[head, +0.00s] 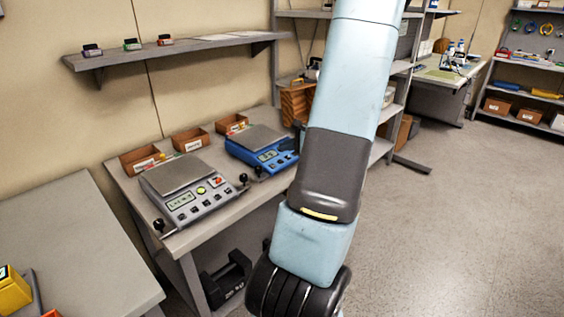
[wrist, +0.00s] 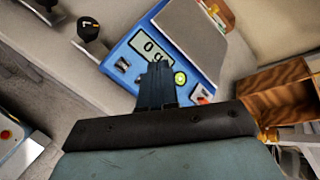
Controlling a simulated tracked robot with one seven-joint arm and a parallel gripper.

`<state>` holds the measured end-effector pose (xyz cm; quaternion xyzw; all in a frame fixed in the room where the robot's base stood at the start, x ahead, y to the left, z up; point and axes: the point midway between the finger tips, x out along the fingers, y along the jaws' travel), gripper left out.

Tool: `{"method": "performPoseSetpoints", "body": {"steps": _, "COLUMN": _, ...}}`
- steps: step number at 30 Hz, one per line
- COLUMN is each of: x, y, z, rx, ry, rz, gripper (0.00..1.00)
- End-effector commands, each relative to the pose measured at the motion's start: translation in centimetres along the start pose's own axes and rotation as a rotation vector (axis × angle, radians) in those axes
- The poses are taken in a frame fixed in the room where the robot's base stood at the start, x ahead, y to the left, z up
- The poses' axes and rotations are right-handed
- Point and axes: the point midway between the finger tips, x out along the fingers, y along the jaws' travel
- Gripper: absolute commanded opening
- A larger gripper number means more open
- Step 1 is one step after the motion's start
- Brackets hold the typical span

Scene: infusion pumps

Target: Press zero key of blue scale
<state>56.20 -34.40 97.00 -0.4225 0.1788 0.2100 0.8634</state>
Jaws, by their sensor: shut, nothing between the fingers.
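The blue scale (head: 258,150) stands on the bench in the head view, with a grey weighing plate on top and a display and keys on its sloped front. It fills the upper middle of the wrist view (wrist: 135,37), where its display (wrist: 152,48) and a round yellow-green key (wrist: 180,78) show. My gripper (wrist: 157,68) is shut and empty in the wrist view, its fingertips over the scale's front panel, just below the display and left of the round key. The fingers hide part of the panel. I cannot tell whether they touch it.
A grey scale (head: 180,185) stands left of the blue one on the bench. Small labelled bins (head: 190,140) line the bench's back. A black-knobbed post (wrist: 90,30) stands beside the blue scale. A wooden box (wrist: 275,95) is at its right. A wall shelf (head: 170,52) hangs above.

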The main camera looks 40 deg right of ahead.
Motion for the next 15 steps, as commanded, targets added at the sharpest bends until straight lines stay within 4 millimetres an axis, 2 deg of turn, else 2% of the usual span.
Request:
{"method": "performPoseSetpoints", "body": {"steps": 6, "x": -0.98, "y": -0.69, "z": 0.67, "rx": 0.000, "ry": 0.001, "rz": 0.000, "gripper": 0.00}}
{"method": "performPoseSetpoints", "body": {"steps": 15, "x": -1.09, "y": -0.76, "z": 0.75, "rx": 0.001, "ry": 0.001, "rz": 0.000, "gripper": 0.00}}
